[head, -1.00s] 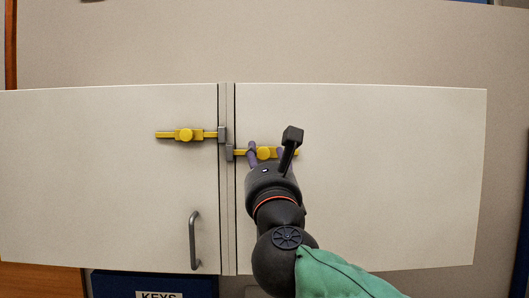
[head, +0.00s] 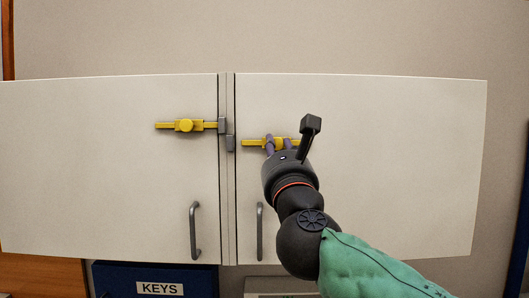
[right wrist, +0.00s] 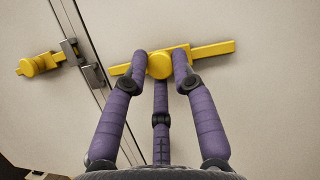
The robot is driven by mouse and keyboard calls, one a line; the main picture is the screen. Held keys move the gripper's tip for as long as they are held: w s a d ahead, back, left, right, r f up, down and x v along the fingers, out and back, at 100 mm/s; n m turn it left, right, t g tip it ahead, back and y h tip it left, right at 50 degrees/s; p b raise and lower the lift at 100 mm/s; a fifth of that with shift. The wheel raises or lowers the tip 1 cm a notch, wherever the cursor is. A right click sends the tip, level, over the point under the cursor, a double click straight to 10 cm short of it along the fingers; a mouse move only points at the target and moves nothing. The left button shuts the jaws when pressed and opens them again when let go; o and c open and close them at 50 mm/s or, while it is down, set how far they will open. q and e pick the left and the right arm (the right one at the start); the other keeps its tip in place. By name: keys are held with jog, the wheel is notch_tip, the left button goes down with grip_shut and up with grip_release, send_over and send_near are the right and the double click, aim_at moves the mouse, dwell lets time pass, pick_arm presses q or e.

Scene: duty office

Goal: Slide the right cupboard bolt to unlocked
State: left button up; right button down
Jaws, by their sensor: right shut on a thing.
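The right cupboard bolt (head: 249,143) is a yellow bar with a round knob on the right door. Its left end shows just clear of the grey keeper (head: 230,143) beside the door gap, with a small gap between them. My right gripper (head: 279,143) is shut on the bolt's knob. In the right wrist view the purple fingers stand on both sides of the yellow knob (right wrist: 160,66), with a third finger below. The bolt bar (right wrist: 213,49) extends to the right past the fingers. My left gripper is not in view.
The left bolt (head: 186,126) on the left door reaches into its grey keeper (head: 222,126). Grey handles hang low on the left door (head: 195,230) and right door (head: 260,232). A blue box marked KEYS (head: 115,280) is below. The right door's right side is clear.

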jog(key=shift+d+r, duration=0.1)
jog(key=shift+d, duration=0.5)
jog(key=c, duration=1.4)
grip_release()
jog(key=o, duration=0.4)
jog(key=shift+d, duration=0.1)
jog(key=shift+c, duration=0.2)
jog(key=v, duration=1.2)
jog(key=shift+d, duration=0.15)
